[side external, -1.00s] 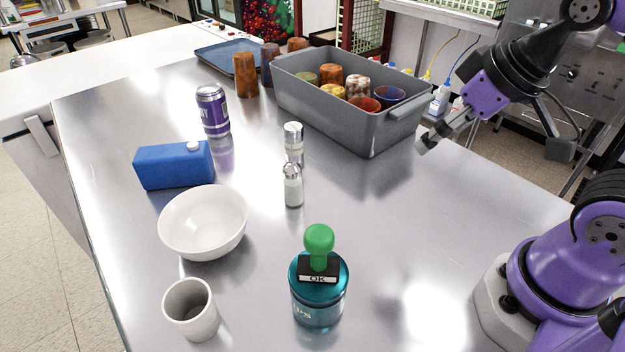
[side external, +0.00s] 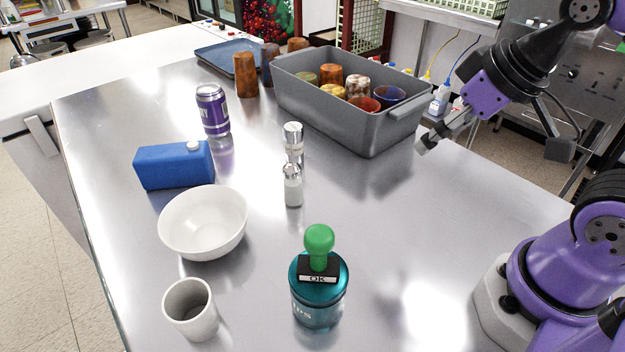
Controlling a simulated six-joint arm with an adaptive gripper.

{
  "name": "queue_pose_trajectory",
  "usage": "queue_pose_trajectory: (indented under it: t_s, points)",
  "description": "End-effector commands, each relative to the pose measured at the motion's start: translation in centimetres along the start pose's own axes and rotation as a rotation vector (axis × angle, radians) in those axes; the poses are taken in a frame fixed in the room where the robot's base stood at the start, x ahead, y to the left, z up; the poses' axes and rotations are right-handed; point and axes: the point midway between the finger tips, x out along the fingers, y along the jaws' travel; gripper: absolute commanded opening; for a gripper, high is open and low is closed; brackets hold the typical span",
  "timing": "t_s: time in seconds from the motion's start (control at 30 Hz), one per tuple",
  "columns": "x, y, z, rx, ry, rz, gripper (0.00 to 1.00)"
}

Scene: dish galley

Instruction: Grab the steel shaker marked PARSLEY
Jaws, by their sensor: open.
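Two small shakers stand upright near the middle of the steel table. The rear shaker (side external: 293,143) has a shiny metal top and a silvery body. The front shaker (side external: 292,186) has a metal cap and a pale, whitish body. I can read no PARSLEY marking on either one, so I cannot tell which is the named shaker. The front one partly overlaps the base of the rear one. My gripper (side external: 492,145) is open and empty, raised at the right, well apart from both shakers, with its fingers spread wide.
A grey bin (side external: 350,128) of cups stands behind the shakers. Left are a purple can (side external: 212,110), a blue carton (side external: 173,166) and a white bowl (side external: 203,225). In front are a white cup (side external: 190,310) and a teal canister (side external: 318,302) bearing a green-handled stamp (side external: 319,245). The table's right is clear.

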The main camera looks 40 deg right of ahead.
Motion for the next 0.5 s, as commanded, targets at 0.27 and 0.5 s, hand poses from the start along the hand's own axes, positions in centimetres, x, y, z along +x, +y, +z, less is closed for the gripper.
queue_pose_trajectory:
  t_s: [0.27,0.5]
  points:
    - [0.7,-0.5,-5.1,-0.063,-0.029,-0.024,0.82]
    - [6.3,-1.5,-14.1,-0.192,-0.070,-0.082,0.82]
